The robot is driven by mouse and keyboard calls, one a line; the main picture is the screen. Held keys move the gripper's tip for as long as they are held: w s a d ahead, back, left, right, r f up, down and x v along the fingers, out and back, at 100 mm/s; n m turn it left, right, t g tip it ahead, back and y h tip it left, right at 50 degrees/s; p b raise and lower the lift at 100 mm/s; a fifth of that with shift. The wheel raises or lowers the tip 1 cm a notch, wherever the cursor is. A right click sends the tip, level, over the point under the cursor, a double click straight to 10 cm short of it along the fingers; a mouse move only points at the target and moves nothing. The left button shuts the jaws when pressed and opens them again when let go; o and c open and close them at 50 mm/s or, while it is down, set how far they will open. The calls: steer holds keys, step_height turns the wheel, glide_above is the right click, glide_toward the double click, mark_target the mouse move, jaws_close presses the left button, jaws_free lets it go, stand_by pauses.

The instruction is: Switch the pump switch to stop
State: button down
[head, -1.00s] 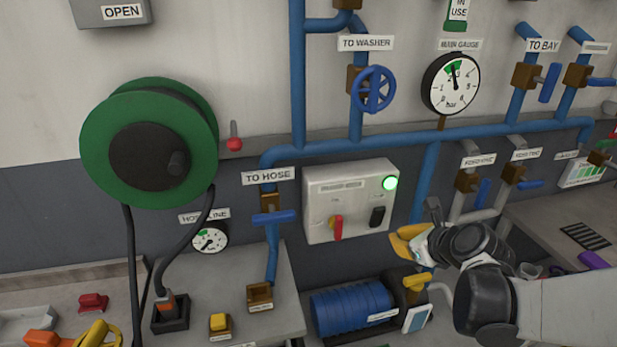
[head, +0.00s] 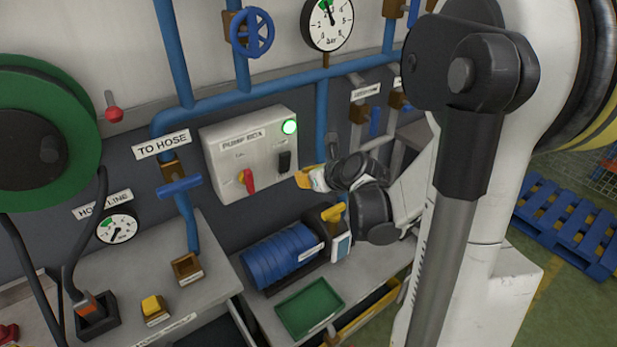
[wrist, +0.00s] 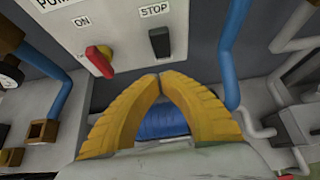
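The pale grey pump box (head: 222,165) hangs on the wall, its green lamp (head: 289,127) lit. A red-and-yellow knob (head: 246,181) is on its left side. A black switch (head: 285,162) is on its right side. In the wrist view the black switch (wrist: 160,43) sits under the STOP label (wrist: 153,10), and the knob (wrist: 100,60) is near the ON label (wrist: 83,21). My gripper (head: 300,180) is just below and right of the black switch. Its yellow fingers (wrist: 156,77) meet at the tips with nothing held, below the switch and apart from it in the wrist view.
A blue pump (head: 280,255) stands on the bench below the box, with a green tray (head: 309,307) in front. Blue pipes run left and right of the box. A hose reel (head: 45,140) is at left. A blue pallet (head: 570,225) lies on the floor at right.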

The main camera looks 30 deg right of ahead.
mark_target(283, 166)
steer(key=w, duration=0.2)
steer(key=w+f+b, duration=0.1)
steer(key=w, duration=0.1)
steer(key=w+f, duration=0.1)
steer(key=w, duration=0.1)
steer(key=shift+w+a, duration=0.15)
steer(key=shift+w, duration=0.2)
steer(key=shift+w+r, duration=0.15)
steer(key=shift+w, duration=0.3)
